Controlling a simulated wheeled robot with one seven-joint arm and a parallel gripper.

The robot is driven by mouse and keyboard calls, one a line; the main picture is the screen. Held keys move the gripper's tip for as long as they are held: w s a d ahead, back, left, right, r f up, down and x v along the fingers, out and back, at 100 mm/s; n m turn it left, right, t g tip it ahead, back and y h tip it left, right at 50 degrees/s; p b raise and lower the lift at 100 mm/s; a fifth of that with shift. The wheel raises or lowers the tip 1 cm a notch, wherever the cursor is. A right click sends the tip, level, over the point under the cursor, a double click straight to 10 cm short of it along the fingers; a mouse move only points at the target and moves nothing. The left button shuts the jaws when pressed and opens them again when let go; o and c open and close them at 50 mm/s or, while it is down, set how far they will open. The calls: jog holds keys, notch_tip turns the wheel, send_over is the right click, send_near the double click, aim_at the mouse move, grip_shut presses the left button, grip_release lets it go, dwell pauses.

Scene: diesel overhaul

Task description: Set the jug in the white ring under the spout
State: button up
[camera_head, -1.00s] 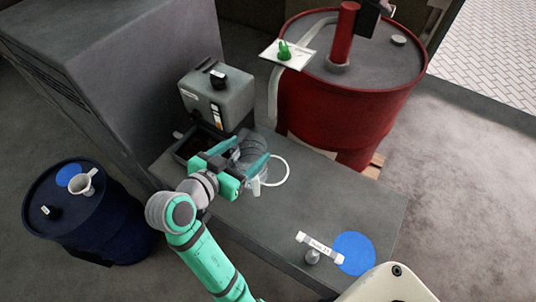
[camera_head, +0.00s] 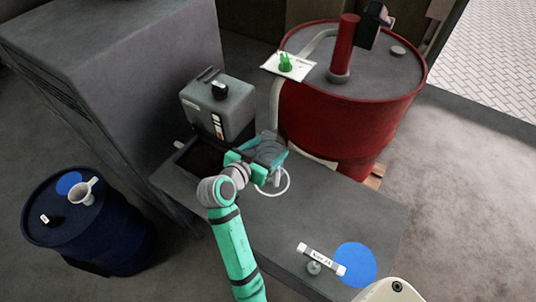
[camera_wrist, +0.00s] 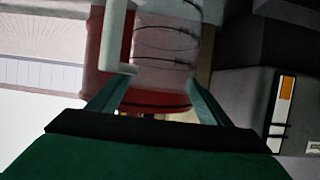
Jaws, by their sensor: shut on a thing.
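My gripper (camera_head: 270,160) is shut on the clear jug (camera_head: 266,142), a see-through vessel with dark ring marks. The jug also shows between the fingers in the wrist view (camera_wrist: 167,45), with the red drum seen through it. The white ring (camera_head: 286,184) lies on the grey bench, close to the jug on its right and near side. The gripper hides part of the ring and much of the jug. I cannot tell whether the jug's base touches the bench. The spout is not clearly seen; the hose (camera_head: 277,100) comes down the drum's left side toward the ring.
A grey box unit (camera_head: 225,108) and a dark tray (camera_head: 190,160) stand left of the jug. The red drum (camera_head: 345,115) stands behind the bench. A labelled handle (camera_head: 321,258) and a blue disc (camera_head: 355,265) are at the bench's near right. The bench between is clear.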

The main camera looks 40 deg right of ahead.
jog(key=shift+d+f, duration=0.15)
jog(key=shift+f, duration=0.75)
jog(key=shift+d+f, duration=0.15)
jog(key=shift+f, duration=0.8)
jog(key=o, duration=2.1)
jog(key=shift+f, duration=0.1)
